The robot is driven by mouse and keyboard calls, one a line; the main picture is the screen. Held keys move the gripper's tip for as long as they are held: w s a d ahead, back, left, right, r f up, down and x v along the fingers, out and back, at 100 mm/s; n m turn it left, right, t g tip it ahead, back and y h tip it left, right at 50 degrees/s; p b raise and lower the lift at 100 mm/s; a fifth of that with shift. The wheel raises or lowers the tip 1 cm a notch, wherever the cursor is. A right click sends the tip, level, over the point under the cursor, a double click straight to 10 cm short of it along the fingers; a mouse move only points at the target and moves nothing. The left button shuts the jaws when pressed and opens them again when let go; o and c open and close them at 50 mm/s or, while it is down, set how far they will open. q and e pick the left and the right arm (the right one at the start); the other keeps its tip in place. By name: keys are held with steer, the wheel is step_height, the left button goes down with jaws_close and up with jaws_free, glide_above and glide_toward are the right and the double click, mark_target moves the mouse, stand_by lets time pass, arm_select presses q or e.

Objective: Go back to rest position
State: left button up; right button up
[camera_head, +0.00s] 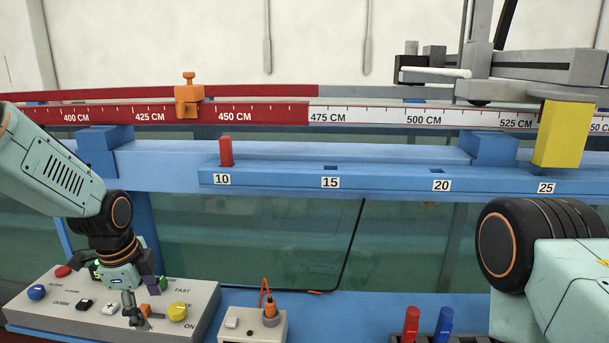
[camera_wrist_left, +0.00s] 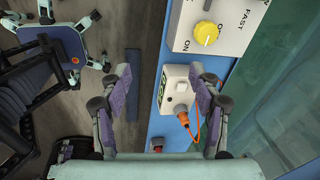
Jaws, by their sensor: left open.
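My left gripper (camera_head: 124,284) hangs over the control panel (camera_head: 50,312) at the lower left of the head view. In the left wrist view its two fingers (camera_wrist_left: 160,76) stand wide apart with nothing between them. Below them in that view are the floor, a blue edge and a small white switch box (camera_wrist_left: 180,82). My right arm shows only as a black joint and a pale green link at the lower right of the head view. The right gripper itself is out of the picture.
The panel carries a yellow knob (camera_head: 178,311) and a blue button (camera_head: 37,292). A box with an orange plug (camera_head: 270,309) stands beside it. A red peg (camera_head: 225,151) stands at slot 10 on the blue rail. Red and blue pegs (camera_head: 443,325) stand at the bottom.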

arm_select(q)
steer(key=s+d+f+n+t+b, duration=0.1)
steer(key=s+d+f+n+b, duration=0.15)
steer(key=f+n, duration=0.35)
steer(key=s+d+f+n+t+b, duration=0.1)
steer(key=s+d+f+n+b, duration=0.2)
steer(key=f, duration=0.5)
steer(key=s+d+f+n+b, duration=0.1)
steer(key=s+f+n+b, duration=0.1)
steer(key=s+f+n, duration=0.45)
steer(key=s+f+n+g+b, duration=0.2)
steer(key=s+f+b, duration=0.8)
steer(key=s+f, duration=1)
steer(key=s+g, duration=0.2)
steer(key=s, duration=0.1)
steer(key=shift+s+d+f+b, duration=0.15)
steer(key=shift+d+f+b, duration=0.15)
steer(key=shift+d, duration=0.05)
